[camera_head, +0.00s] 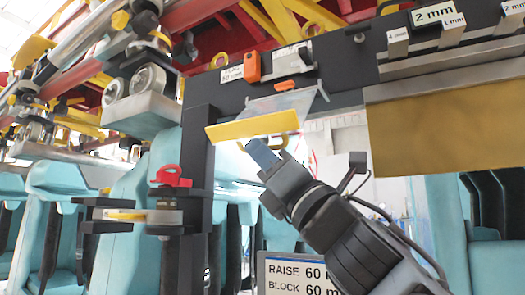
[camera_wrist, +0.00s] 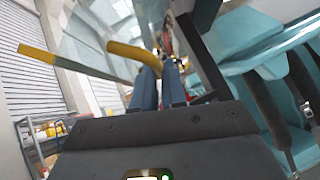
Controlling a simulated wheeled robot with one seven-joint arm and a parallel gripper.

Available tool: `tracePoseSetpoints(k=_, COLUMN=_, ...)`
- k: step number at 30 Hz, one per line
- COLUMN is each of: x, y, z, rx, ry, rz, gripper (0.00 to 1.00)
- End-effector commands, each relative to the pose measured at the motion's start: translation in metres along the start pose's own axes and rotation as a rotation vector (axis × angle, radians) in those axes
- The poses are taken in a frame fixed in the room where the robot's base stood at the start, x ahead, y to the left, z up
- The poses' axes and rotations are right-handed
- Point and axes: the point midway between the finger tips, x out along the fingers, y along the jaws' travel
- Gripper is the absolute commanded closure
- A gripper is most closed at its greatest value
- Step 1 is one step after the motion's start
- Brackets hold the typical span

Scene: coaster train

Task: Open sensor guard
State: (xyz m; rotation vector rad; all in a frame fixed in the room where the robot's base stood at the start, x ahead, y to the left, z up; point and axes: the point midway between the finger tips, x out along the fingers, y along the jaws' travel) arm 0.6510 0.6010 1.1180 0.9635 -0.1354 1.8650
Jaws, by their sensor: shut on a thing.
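The sensor guard is a clear panel with a yellow front edge (camera_head: 253,127), hung under the black beam in the head view and tilted outward. In the wrist view its clear sheet and yellow edge (camera_wrist: 38,53) run across the upper left. A curved yellow handle (camera_wrist: 132,53) reaches to my fingertips there. My gripper (camera_head: 262,150) comes up from the lower right, just below the yellow edge. Its blue fingers (camera_wrist: 160,78) are shut on the handle's end. What lies behind the panel is hard to make out.
The black beam (camera_head: 345,62) carries an orange clip (camera_head: 252,66) and labelled gauge blocks (camera_head: 435,14). A yellow plate (camera_head: 445,130) hangs at right. A black post with a red latch (camera_head: 171,177) stands left. Teal train seats (camera_head: 60,210) and a sign (camera_head: 295,275) are lower down.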

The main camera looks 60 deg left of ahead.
Motion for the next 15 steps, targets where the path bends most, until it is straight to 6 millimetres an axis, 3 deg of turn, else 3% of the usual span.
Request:
tracePoseSetpoints(k=1, x=0.0065, y=0.0033, z=0.0154, rx=-0.009, ry=-0.015, rz=-0.001, gripper=1.0)
tracePoseSetpoints(k=9, x=0.0067, y=0.0041, z=0.0157, rx=-0.008, ry=-0.016, rz=0.0, gripper=1.0)
tracePoseSetpoints(k=10, x=0.0068, y=0.0042, z=0.0157, rx=-0.008, ry=-0.016, rz=0.0, gripper=0.87)
tracePoseSetpoints(k=15, x=0.0057, y=0.0041, z=0.013, rx=-0.007, ry=-0.013, rz=0.002, gripper=0.7)
